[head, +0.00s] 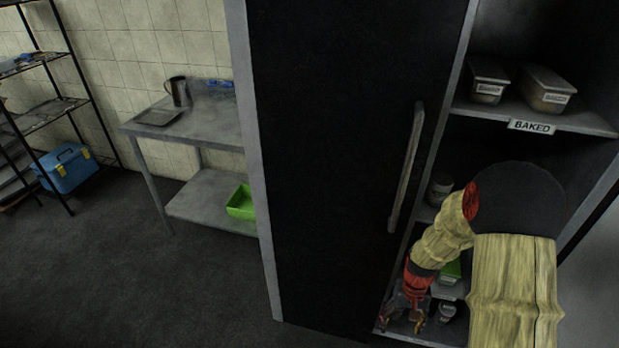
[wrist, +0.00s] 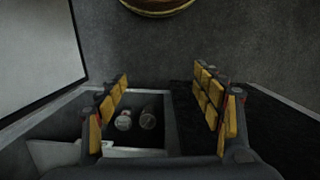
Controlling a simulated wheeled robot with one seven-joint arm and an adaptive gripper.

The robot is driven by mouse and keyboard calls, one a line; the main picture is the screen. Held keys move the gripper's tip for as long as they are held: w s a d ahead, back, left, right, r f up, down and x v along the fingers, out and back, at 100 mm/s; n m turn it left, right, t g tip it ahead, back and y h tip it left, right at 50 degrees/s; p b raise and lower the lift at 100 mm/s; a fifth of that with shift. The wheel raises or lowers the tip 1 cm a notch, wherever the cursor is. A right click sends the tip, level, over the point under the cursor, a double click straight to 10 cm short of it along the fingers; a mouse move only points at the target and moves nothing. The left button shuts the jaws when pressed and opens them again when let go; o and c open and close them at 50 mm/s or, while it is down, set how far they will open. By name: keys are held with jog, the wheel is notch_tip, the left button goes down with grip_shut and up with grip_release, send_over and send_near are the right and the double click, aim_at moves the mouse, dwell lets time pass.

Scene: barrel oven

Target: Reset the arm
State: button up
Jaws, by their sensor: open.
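My arm, wood-textured with dark and red joints, reaches down at the right of the head view, in front of the open part of a dark cabinet (head: 335,150). My gripper (head: 405,318) is low near the cabinet's bottom shelf. In the wrist view my gripper (wrist: 165,100) is open, its yellow-padded fingers wide apart with nothing held between them. Two small round items (wrist: 136,121) show beyond and between the fingers, apart from them. My arm hides part of the cabinet's lower shelves.
The cabinet's upper shelf holds two lidded containers (head: 488,82) above a BAKED label (head: 531,127). A long handle (head: 406,170) stands out from the dark door beside my arm. A metal table (head: 215,125) with a green tray (head: 241,203) stands left.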

jog(key=s+a+r+t+p, duration=0.1)
jog(key=s+r, duration=0.4)
jog(key=r, duration=0.9)
jog(key=s+a+r+n+t+p, duration=0.1)
jog(key=s+a+r+t, duration=0.3)
jog(key=r, duration=1)
jog(key=s+a+r+n+t+p, duration=0.1)
jog(key=s+r, duration=0.4)
jog(key=r, duration=0.9)
jog(key=shift+s+a+t+p, duration=0.35)
jog(key=shift+a+t, duration=0.35)
jog(key=shift+a, duration=0.45)
jog(key=shift+c, duration=0.9)
